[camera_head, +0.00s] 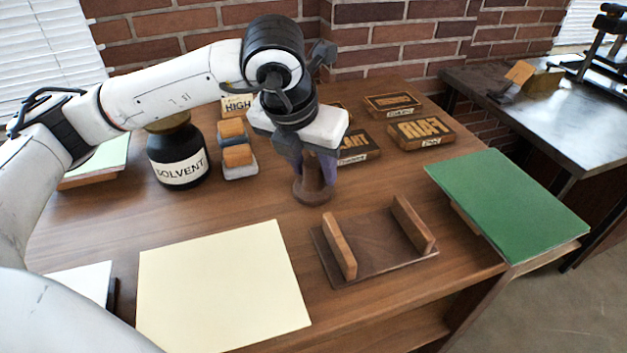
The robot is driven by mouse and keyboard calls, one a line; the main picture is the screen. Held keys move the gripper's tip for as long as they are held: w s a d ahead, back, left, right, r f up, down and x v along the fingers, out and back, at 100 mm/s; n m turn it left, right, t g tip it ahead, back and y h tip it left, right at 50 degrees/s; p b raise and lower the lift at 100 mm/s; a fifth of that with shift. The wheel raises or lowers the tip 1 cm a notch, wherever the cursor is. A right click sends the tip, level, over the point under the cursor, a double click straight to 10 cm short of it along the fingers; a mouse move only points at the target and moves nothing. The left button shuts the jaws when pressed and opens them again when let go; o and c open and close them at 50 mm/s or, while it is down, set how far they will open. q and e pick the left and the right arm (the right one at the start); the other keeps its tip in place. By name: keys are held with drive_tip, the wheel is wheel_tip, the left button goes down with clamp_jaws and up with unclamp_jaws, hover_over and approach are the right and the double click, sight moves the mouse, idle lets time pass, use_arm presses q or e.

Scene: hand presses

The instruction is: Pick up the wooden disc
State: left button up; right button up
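The wooden disc (313,194) is dark brown, with a round base on the table and a narrower upright part above it. It stands in the middle of the table, behind the wooden holder. My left gripper (313,173) points down right over it, its grey-purple fingers on either side of the disc's upper part. The gripper body hides the top of the disc. I cannot tell whether the fingers touch it. My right gripper is out of view.
A solvent jar (178,152) and wooden-handled blocks (237,157) stand left of my gripper. Lettered printing blocks (420,132) lie behind right. A holder with two rails (375,245), a cream sheet (222,285) and a green board (505,203) lie in front.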

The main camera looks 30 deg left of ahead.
use_arm(q)
drive_tip(key=c, duration=0.6)
drive_tip(key=shift+r, duration=0.15)
drive_tip(key=shift+c, duration=0.2)
